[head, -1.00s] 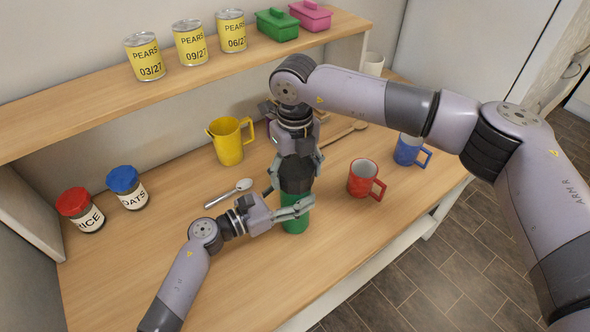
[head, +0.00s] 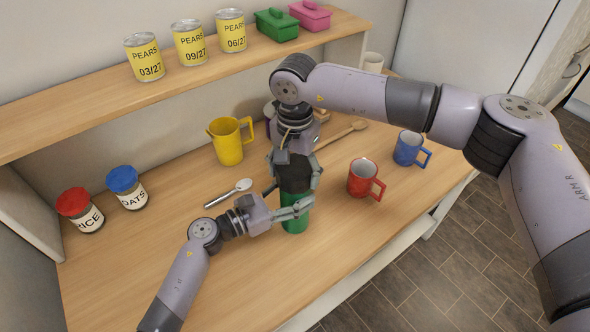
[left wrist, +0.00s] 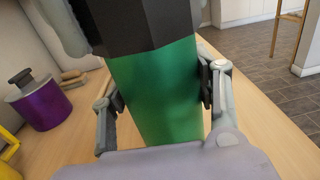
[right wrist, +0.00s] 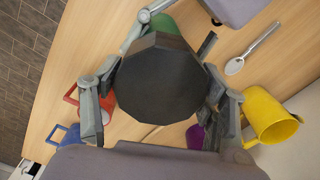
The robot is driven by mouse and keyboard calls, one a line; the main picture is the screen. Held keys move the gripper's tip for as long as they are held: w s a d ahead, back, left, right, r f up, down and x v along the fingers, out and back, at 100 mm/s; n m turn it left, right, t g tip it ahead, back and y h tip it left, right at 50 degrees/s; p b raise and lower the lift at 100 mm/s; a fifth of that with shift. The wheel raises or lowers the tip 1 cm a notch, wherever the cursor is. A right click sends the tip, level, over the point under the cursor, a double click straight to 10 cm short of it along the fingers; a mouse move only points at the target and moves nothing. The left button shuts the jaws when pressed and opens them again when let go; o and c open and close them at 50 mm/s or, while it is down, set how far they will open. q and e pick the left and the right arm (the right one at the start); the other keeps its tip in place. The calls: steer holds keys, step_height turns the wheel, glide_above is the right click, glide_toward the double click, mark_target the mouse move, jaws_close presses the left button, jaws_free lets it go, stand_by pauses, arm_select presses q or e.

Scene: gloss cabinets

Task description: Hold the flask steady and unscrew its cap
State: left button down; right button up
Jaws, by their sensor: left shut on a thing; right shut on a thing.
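The green flask (head: 294,222) stands upright on the wooden counter, and its body fills the middle of the left wrist view (left wrist: 155,90). Its black faceted cap (head: 293,178) sits on top; the right wrist view shows the cap (right wrist: 160,78) from above. My left gripper (head: 294,210) is shut on the flask's body from the left, one finger on each side. My right gripper (head: 293,172) comes down from above and is shut on the cap. In the left wrist view the cap's lower edge meets the green body, with no clear gap. The flask's far side is hidden.
A red mug (head: 363,178) stands close right of the flask, a blue mug (head: 408,148) farther right. A yellow jug (head: 229,142), a spoon (head: 228,193) and a wooden spoon (head: 342,134) lie or stand behind. A purple pot (left wrist: 40,100) is near. The front counter is clear.

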mark_target(295, 166)
steer(key=n, duration=0.4)
steer(key=shift+w+d, duration=0.1)
steer(key=n, duration=0.4)
steer(key=shift+r, duration=0.15)
steer(key=shift+r, duration=1)
steer(key=shift+r, duration=2)
arm_select(q)
steer(key=c, duration=0.5)
jaws_free()
